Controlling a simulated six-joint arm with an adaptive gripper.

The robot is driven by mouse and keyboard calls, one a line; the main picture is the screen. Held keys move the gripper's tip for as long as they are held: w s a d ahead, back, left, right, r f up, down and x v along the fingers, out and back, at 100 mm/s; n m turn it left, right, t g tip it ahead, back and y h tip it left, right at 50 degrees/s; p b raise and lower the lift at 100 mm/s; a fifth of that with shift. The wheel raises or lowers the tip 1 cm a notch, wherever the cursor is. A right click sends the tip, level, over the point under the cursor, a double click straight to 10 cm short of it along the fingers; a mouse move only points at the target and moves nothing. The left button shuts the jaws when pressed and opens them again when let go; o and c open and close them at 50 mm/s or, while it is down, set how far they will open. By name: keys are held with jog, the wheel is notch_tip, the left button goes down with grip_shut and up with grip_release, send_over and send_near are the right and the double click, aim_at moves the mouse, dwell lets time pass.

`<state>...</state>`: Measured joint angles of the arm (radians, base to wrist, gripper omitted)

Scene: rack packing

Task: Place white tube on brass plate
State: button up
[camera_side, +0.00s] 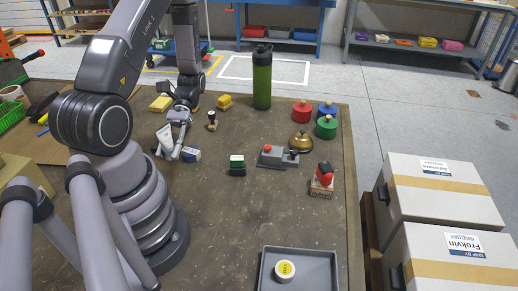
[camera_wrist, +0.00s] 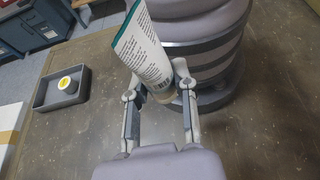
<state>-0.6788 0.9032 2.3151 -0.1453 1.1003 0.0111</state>
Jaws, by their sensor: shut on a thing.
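My gripper (camera_side: 174,150) is shut on the white tube (camera_side: 165,137), low over the table near my base. In the wrist view the tube (camera_wrist: 146,50) stands tilted between the fingers of my gripper (camera_wrist: 161,90). It is white with a teal edge, printed text and a barcode near its narrow lower end. I cannot make out a flat brass plate in either view. A brass-coloured dome (camera_side: 301,141) sits on the table to the right.
A grey tray (camera_side: 315,258) holds a yellow-and-white round thing (camera_side: 285,270).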

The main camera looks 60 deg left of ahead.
jog(key=s+a+f+m+g+y, duration=0.1)
jog(key=s+a+m+g+y, duration=0.25)
jog(key=a+m+y, duration=0.45)
jog(key=m+t+y, duration=0.8)
jog(key=m+y, duration=0.6)
jog(key=m, duration=0.1)
send_over(195, 108)
jog(key=s+d, duration=0.1)
jog(key=d, duration=0.1)
jog(key=shift+g, duration=0.25)
jog(key=f, duration=0.9)
jog(key=shift+a+f, duration=0.15)
jog(key=shift+a, duration=0.1)
jog(key=shift+w+a+f, duration=0.25)
jog(key=shift+a+f, duration=0.1)
jog(key=shift+f, duration=0.1)
jog(key=shift+w+a+f, duration=0.1)
jog(key=shift+a+f, duration=0.05)
jog(key=shift+f, duration=0.8)
jog(key=shift+w+a+f, duration=0.1)
jog(key=shift+f, duration=0.85)
jog(key=shift+f, duration=0.1)
